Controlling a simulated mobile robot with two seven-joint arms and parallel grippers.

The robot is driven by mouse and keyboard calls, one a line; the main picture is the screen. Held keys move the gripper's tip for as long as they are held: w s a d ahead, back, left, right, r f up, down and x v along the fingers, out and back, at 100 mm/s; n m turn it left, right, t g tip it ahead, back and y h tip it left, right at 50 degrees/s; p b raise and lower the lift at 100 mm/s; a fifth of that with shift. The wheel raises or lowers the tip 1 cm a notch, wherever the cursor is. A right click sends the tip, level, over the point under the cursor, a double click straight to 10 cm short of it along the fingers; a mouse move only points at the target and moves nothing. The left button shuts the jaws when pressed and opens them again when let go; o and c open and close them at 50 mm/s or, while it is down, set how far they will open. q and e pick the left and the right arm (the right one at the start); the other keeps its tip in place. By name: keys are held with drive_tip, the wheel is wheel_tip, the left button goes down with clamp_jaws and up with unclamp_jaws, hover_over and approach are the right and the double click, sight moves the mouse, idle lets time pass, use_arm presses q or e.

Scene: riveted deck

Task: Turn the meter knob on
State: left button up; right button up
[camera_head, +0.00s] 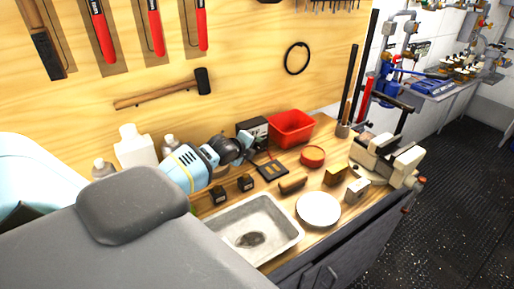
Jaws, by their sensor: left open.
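A dark box with a paler face, which looks like the meter (253,127), stands at the back of the wooden workbench, against the plywood wall. Its knob is too small to make out, and my left gripper partly covers the box's lower front. My left gripper (246,152) is dark, at the end of my light blue and grey wrist, just in front of and below the meter. It is open, with nothing visible between its fingers. I cannot tell whether it touches the meter. My right gripper is not in view.
A red bin (291,128) stands right of the meter. A flat dark piece (271,170), a brown block (293,184), a red round container (313,156) and a white plate (318,209) lie in front. A sink (287,233) is nearer; a vise (388,158) is at right.

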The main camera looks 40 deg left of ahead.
sight(257, 147)
use_arm(q)
drive_tip(key=shift+x, duration=1.1)
drive_tip(key=shift+w+f+b, duration=0.3)
drive_tip(key=shift+w, duration=0.1)
drive_tip(key=c, duration=1)
